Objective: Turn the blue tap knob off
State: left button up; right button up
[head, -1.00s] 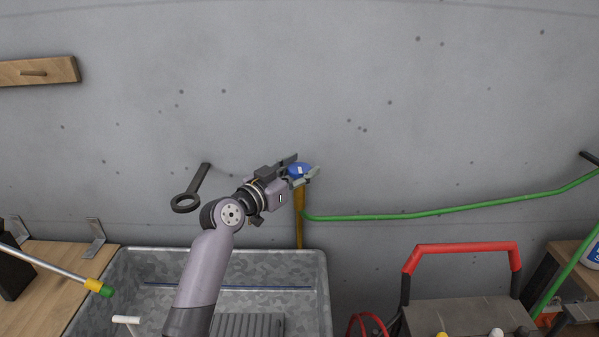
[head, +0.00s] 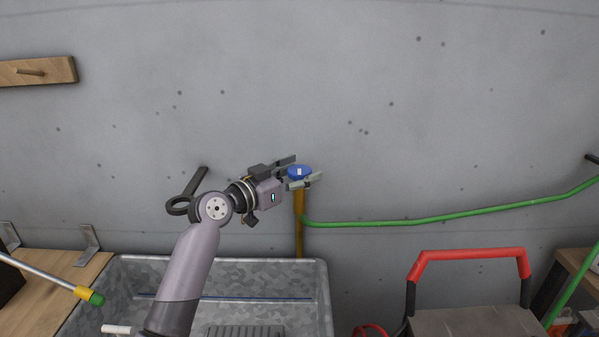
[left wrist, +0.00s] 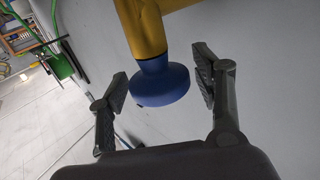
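The blue tap knob (head: 299,171) sits on top of the upright brass-yellow pipe (head: 299,222) against the grey wall. In the left wrist view the knob (left wrist: 160,86) hangs below the yellow tap body (left wrist: 141,30), between my fingers. My left gripper (head: 300,171) is open, with one finger on the wall side and one on the near side of the knob. In the left wrist view, gaps show between the knob and both fingers of the left gripper (left wrist: 163,87). My right gripper is not in view.
A green hose (head: 440,213) runs right from the pipe along the wall. A galvanized trough (head: 318,290) stands below. A red-handled box (head: 468,257) is at the lower right, a wooden bench (head: 75,272) at the left. A dark ring-ended hook (head: 190,193) is on the wall behind my arm.

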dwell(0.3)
pick_arm(q)
jog(key=shift+s+a, duration=0.2)
jog(key=shift+a, duration=0.05)
jog(key=v, duration=1.1)
jog(key=shift+s, duration=0.15)
jog(key=shift+a, duration=0.1)
